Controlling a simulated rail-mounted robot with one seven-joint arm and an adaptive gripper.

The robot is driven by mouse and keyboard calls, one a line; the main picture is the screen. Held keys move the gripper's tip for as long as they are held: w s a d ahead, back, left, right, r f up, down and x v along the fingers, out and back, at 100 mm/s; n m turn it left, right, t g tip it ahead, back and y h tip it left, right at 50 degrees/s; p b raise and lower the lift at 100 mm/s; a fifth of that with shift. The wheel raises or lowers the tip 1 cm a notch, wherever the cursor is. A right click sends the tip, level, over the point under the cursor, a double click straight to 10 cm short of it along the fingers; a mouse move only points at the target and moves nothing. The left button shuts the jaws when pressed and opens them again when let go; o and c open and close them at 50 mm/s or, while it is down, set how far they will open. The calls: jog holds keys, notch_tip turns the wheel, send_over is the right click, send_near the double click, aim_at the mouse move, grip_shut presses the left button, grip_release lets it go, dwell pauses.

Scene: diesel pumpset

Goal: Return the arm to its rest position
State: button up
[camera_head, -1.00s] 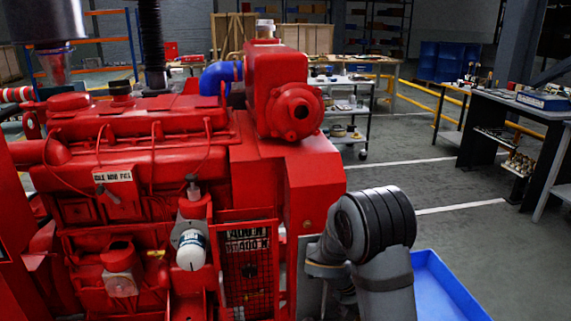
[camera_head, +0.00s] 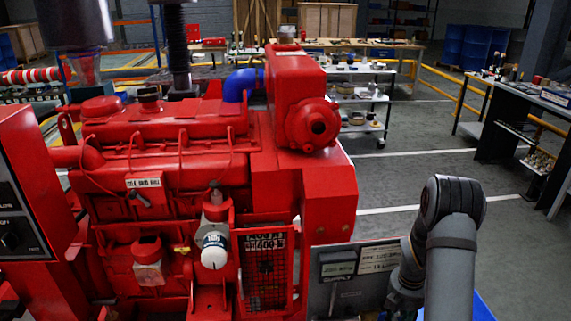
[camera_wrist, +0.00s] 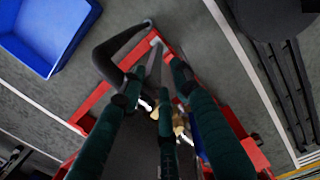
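My grey arm (camera_head: 450,240) stands at the lower right in the head view, its dark ribbed joint at the top and its links running down out of the frame. Its end is not visible there. In the wrist view, long teal cylindrical shapes (camera_wrist: 118,130) with dark bands run from the bottom edge and converge near the upper middle. I cannot tell whether they belong to my gripper or to the scene. No object is clearly seen in a grasp, and I cannot make out whether my gripper is open or shut.
The red diesel pumpset (camera_head: 190,160) fills the left and middle, with a grey labelled panel (camera_head: 350,275) beside my arm. A blue tray (camera_wrist: 45,30) lies on the floor. A red frame (camera_wrist: 95,105) is close in the wrist view. A workbench (camera_head: 520,105) stands right; open floor lies between.

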jog(key=shift+r+y+p, duration=0.3)
jog(key=shift+r, duration=0.5)
